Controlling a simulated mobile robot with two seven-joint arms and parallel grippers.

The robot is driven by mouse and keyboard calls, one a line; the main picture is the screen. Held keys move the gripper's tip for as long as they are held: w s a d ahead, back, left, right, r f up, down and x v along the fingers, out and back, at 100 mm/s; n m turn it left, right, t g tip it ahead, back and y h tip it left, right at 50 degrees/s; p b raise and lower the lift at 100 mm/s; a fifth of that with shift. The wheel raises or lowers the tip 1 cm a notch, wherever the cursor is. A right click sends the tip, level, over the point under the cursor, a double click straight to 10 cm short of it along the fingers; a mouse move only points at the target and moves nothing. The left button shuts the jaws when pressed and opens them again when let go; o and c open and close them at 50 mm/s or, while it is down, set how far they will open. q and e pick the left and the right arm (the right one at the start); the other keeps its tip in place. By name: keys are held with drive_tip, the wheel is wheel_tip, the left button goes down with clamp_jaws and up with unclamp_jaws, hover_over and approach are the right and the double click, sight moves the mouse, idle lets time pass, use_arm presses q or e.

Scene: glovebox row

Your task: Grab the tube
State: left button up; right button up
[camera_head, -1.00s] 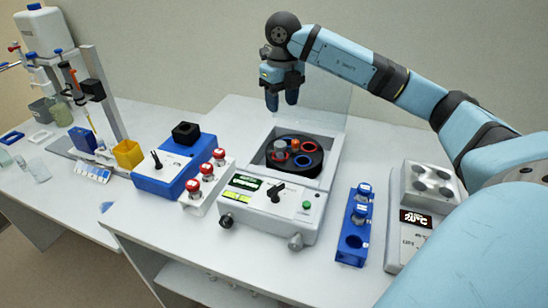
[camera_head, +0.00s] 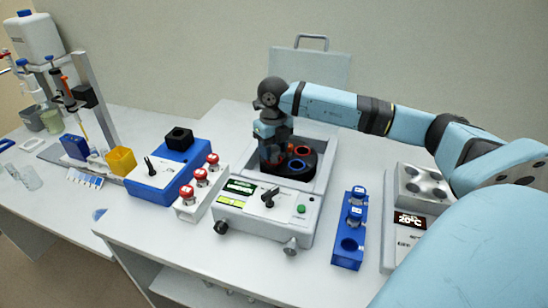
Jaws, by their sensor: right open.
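My right gripper (camera_head: 271,163) is open and reaches down into the open centrifuge (camera_head: 262,213), over the left part of its black rotor (camera_head: 304,171). The rotor has red and blue rings around its holes. The grey-topped tube that stood at the rotor's back left is now hidden behind my gripper, so I cannot tell if the fingers are around it. My left gripper is not in view.
The centrifuge lid (camera_head: 312,62) stands raised behind the rotor. A white rack with red-capped tubes (camera_head: 201,177) and a blue device (camera_head: 157,181) stand to the left. A heater block (camera_head: 398,258) reading 20°C stands at the right.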

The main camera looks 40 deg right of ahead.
drive_tip(key=shift+f, duration=0.25)
drive_tip(key=c, duration=0.7)
drive_tip(key=shift+r, duration=0.2)
